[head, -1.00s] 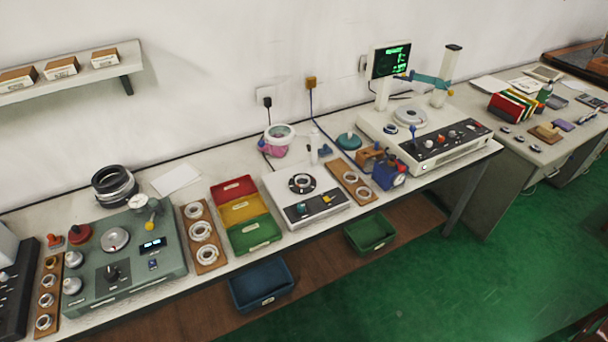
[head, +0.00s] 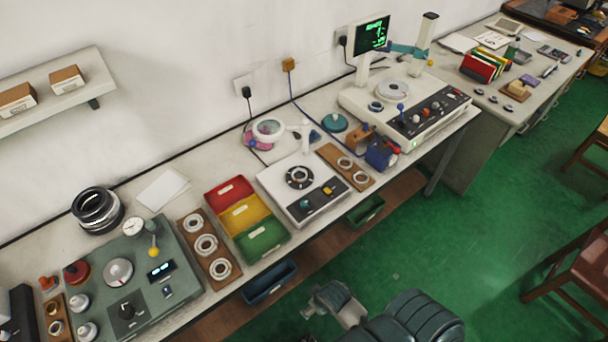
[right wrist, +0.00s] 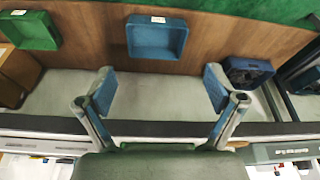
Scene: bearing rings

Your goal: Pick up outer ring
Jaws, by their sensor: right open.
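Several pale metal rings sit on a wooden board (head: 182,216) in the head view; the middle one (head: 206,245) lies between two others. A second wooden board (head: 329,151) carries more rings (head: 345,163) further right. Which of these is the outer ring I cannot tell. My right gripper (right wrist: 159,76) is open and empty in the right wrist view, facing the shelf under the bench. My right arm shows at the bottom of the head view, in front of the bench and away from the rings. My left gripper is not in view.
A green device (head: 187,283) stands left of the ring board, with red, yellow and green trays (head: 263,236) to its right. Dark stacked rings (head: 97,210) stand behind. A blue bin (right wrist: 157,38) sits below the bench. A chair (head: 580,270) stands at right.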

